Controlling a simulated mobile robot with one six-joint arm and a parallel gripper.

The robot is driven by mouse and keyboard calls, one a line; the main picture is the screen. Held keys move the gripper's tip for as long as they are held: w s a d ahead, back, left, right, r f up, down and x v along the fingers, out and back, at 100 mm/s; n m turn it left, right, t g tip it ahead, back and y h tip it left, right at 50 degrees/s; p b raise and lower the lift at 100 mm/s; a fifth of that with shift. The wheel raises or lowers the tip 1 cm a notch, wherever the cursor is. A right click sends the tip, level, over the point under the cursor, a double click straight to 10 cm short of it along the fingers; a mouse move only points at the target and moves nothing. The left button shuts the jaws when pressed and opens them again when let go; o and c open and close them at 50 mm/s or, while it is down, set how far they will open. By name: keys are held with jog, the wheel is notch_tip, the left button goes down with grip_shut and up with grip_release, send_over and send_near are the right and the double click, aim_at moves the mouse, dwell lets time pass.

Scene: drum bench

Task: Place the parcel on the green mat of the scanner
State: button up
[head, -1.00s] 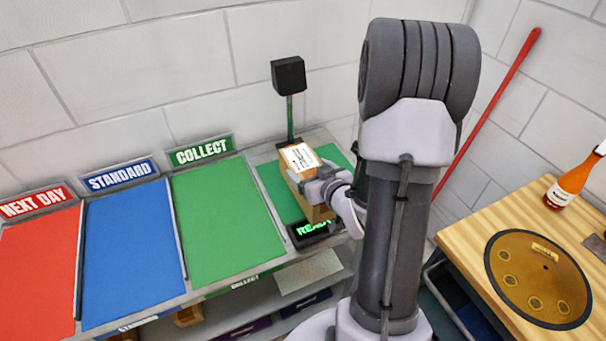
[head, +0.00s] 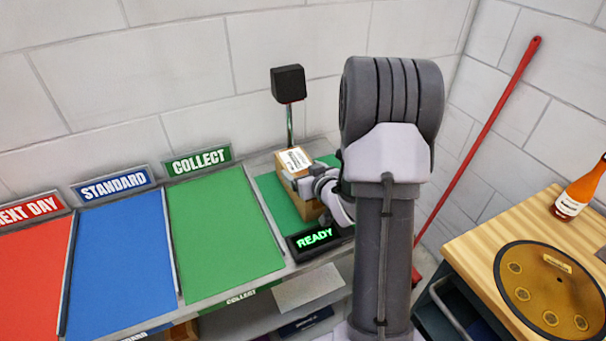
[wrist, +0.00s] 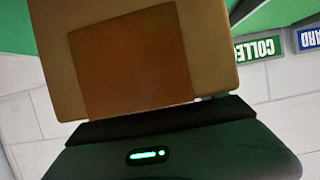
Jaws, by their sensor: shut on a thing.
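The parcel (head: 296,160) is a brown box with a white printed label on top. It stands upright over the scanner's green mat (head: 275,199); I cannot tell whether its base touches the mat. My gripper (head: 307,187) is shut on the parcel from its right side, and it hides part of the box and mat. The black scanner head (head: 288,84) is on a thin post behind the parcel. In the wrist view the parcel (wrist: 205,45) fills the upper middle, with a darker brown patch on its face; the fingers are not distinguishable there.
The scanner's display (head: 315,238) reads READY at the mat's front edge. To the left lie empty green COLLECT (head: 222,225), blue STANDARD (head: 120,250) and red (head: 30,270) areas. A wooden bench (head: 470,245) with an orange bottle (head: 580,190) is at the right.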

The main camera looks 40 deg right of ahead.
jog(key=shift+r, duration=0.15)
jog(key=o, duration=2)
jog(key=shift+s, duration=0.1)
jog(key=shift+o, duration=0.2)
